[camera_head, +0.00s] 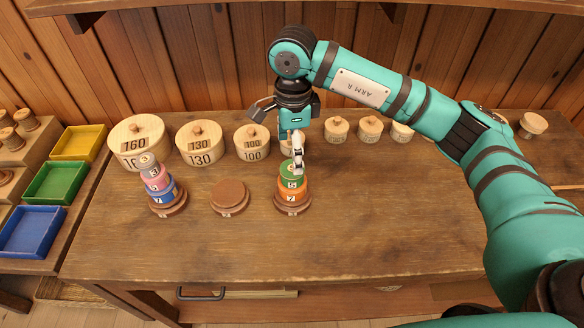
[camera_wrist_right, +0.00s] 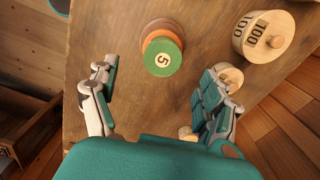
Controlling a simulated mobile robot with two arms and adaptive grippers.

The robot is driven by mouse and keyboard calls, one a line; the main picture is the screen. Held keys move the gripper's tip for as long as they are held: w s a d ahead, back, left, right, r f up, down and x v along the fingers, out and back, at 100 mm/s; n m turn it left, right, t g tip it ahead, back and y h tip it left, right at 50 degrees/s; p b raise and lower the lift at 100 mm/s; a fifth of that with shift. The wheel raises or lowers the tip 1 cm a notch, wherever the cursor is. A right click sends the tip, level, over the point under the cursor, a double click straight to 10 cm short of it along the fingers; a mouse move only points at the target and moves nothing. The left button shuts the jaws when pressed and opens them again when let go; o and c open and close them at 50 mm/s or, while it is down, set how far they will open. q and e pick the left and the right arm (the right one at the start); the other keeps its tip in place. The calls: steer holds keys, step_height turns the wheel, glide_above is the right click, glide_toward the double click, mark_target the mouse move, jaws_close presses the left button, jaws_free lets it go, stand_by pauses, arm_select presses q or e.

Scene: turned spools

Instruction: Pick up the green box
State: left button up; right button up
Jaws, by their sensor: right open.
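A green round piece marked 5 (camera_head: 291,182) lies on top of an orange piece marked 7 (camera_head: 293,197) on the right-hand round wooden stand. The same green piece shows from above in the right wrist view (camera_wrist_right: 162,58). A green open tray (camera_head: 55,182) also lies at the far left; no other green box shows. My right gripper (camera_head: 298,165) is above the green piece, fingers pointing down. In its wrist view the open fingers (camera_wrist_right: 162,72) stand wide apart with nothing between them. The green piece lies ahead of them. My left gripper is not in view.
A stack of pink and blue pieces (camera_head: 161,187) stands on the left stand, and the middle stand (camera_head: 230,196) is bare. Lidded wooden canisters (camera_head: 202,143) line the back. Yellow (camera_head: 79,143) and blue (camera_head: 32,231) trays flank the green tray. The table front (camera_head: 380,240) is clear.

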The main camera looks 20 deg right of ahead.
mark_target(291, 168)
step_height(291, 168, down, 3)
steer(key=shift+s+r+p, duration=0.1)
steer(key=shift+r+p, duration=0.1)
steer(key=shift+p, duration=0.1)
steer(key=shift+f, duration=0.25)
steer(key=f, duration=0.1)
steer(key=f+p, duration=0.1)
steer(key=f, duration=0.1)
steer(key=f+p, duration=0.1)
steer(key=shift+w+a+f, duration=0.1)
steer(key=shift+w+f, duration=0.1)
steer(key=shift+w, duration=0.1)
steer(key=shift+f, duration=0.25)
steer(key=c, duration=1.2)
steer(key=shift+r, duration=0.1)
steer(key=shift+c, duration=0.2)
